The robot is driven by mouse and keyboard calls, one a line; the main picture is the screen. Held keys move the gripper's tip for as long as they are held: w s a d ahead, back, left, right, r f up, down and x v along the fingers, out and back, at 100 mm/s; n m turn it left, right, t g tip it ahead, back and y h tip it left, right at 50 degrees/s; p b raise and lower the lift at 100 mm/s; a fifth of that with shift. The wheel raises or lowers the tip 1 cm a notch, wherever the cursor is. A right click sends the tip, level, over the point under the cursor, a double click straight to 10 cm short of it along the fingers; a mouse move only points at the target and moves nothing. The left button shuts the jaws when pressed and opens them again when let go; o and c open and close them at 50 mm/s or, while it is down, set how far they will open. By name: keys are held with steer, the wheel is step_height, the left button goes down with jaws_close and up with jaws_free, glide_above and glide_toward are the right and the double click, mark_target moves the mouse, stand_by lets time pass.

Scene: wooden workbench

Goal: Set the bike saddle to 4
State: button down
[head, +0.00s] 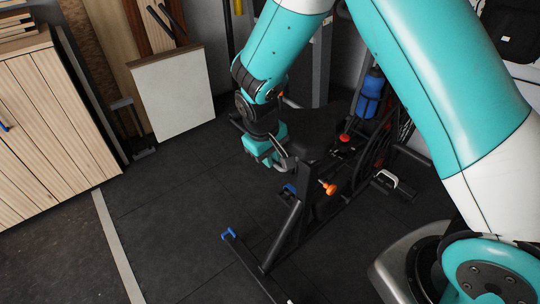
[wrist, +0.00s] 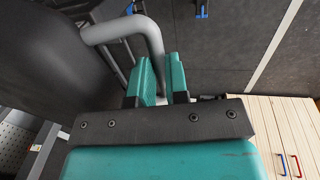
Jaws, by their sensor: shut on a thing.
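The exercise bike's black saddle (head: 316,130) shows in the head view just right of my gripper (head: 272,153). In the wrist view the saddle (wrist: 50,60) fills the left side, dark and close. A grey bent handle (wrist: 122,29) comes from beside the saddle and runs down to my gripper (wrist: 162,78). The teal fingers are shut on this handle, one on each side of it. An orange knob (head: 328,188) sits on the bike frame (head: 284,232) below the saddle. I can make out no height scale or number.
A light wooden cabinet (head: 50,115) stands at the left, with a white panel (head: 172,92) leaning at the back. A blue bottle (head: 370,92) is on the bike behind the saddle. The dark floor (head: 165,220) left of the bike is clear.

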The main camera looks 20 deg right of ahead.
step_height(320, 180, up, 6)
steer(key=p, duration=0.4)
steer(key=shift+r+p, duration=0.1)
steer(key=shift+p, duration=0.2)
steer(key=shift+f, duration=0.2)
steer(key=c, duration=1.1)
jaws_free()
steer(key=a+r, duration=0.1)
steer(key=r, duration=0.4)
steer(key=a+r, duration=0.1)
steer(key=r, duration=0.5)
steer(key=s+a+r, duration=0.1)
steer(key=r, duration=0.5)
steer(key=shift+a, duration=0.15)
